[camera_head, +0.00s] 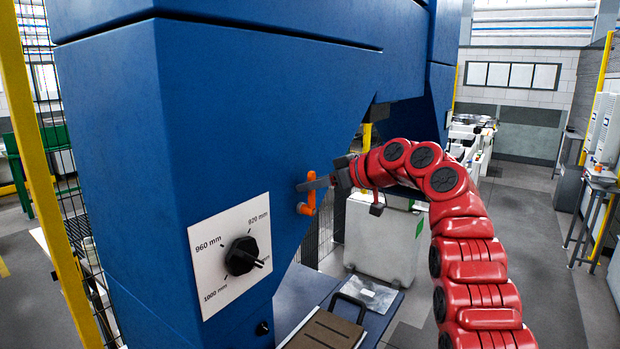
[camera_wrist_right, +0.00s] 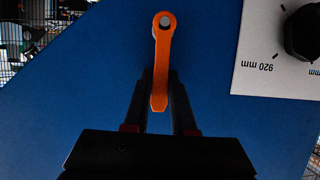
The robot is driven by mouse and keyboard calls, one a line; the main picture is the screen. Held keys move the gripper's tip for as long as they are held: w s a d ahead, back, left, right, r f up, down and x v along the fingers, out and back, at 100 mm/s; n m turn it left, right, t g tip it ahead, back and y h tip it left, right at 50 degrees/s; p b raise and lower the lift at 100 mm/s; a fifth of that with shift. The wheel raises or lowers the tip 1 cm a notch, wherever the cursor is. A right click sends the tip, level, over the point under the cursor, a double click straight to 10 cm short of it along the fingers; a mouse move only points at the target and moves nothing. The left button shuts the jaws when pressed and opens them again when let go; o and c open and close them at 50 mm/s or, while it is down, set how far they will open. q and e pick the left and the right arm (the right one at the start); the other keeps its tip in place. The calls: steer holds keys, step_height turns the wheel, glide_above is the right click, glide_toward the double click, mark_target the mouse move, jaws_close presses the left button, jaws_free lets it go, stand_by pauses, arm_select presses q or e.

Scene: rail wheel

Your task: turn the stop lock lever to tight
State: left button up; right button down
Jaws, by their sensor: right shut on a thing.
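The stop lock lever (camera_head: 310,200) is a small orange handle on the blue machine face, right of the white dial plate. In the right wrist view the lever (camera_wrist_right: 162,62) has a round grey pivot at its top, and its free end points down between my fingers. My right gripper (camera_head: 308,185) reaches in from the right and covers part of the lever. In the wrist view my right gripper (camera_wrist_right: 160,90) is shut on the lever's free end, one dark finger on each side. No "tight" marking can be read. My left gripper is not in view.
A white plate (camera_head: 229,240) with a black dial (camera_head: 241,255) marked in mm is left of the lever. A grey cabinet (camera_head: 382,235) stands behind, right of the machine. A dark case (camera_head: 327,330) lies below. A yellow post (camera_head: 45,170) and mesh fence are at the left. Open floor is at the right.

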stand_by(0.3)
steer(key=c, duration=0.7)
jaws_free()
steer(key=shift+w+d, duration=0.1)
steer(key=shift+c, duration=0.2)
steer(key=shift+d, duration=0.1)
steer(key=b+v, duration=0.1)
steer(key=v, duration=1.6)
